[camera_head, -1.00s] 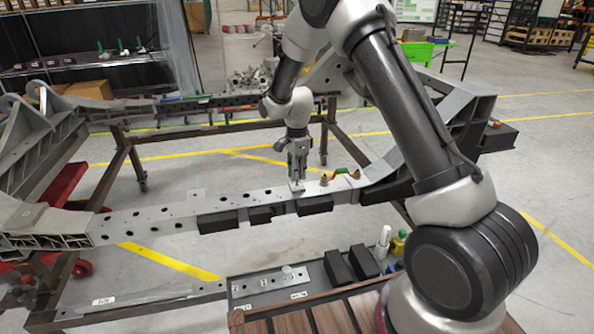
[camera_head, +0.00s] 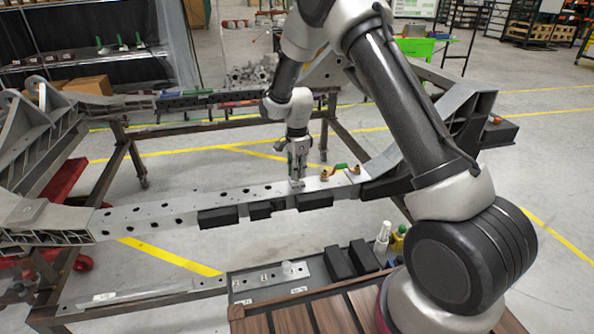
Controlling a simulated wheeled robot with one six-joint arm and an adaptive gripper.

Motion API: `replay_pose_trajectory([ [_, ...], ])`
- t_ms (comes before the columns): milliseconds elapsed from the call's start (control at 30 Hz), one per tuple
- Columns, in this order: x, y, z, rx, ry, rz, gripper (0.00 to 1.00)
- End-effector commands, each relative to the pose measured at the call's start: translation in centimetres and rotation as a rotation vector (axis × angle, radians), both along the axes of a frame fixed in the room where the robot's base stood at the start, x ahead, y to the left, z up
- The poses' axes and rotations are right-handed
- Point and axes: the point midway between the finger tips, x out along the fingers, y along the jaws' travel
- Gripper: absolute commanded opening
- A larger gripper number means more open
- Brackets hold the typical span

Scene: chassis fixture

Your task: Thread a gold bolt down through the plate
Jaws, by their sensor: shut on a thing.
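My gripper (camera_head: 297,181) points straight down at the top of the long grey chassis rail, over a small light plate (camera_head: 297,186) lying on it. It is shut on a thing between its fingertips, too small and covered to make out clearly. I cannot tell how deep that thing sits in the plate. The chassis rail (camera_head: 228,199) has a row of dark holes along its top. Gold-coloured fittings (camera_head: 325,174) with a green-and-orange piece (camera_head: 340,167) sit on the rail just right of my gripper.
Black blocks (camera_head: 218,217) hang along the rail's near side. A tray (camera_head: 250,284) in front holds a metal strip, two black blocks (camera_head: 339,262) and bottles (camera_head: 383,238). The rail left of my gripper is clear.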

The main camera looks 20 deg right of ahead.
Motion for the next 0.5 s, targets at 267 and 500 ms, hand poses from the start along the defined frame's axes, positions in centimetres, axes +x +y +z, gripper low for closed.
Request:
replay_pose_trajectory([
  [267, -0.06, -0.01, -0.26, 0.0, 0.001, 0.006, 0.0],
  [500, -0.1, -0.01, -0.35, -0.001, 0.003, 0.348, 0.0],
])
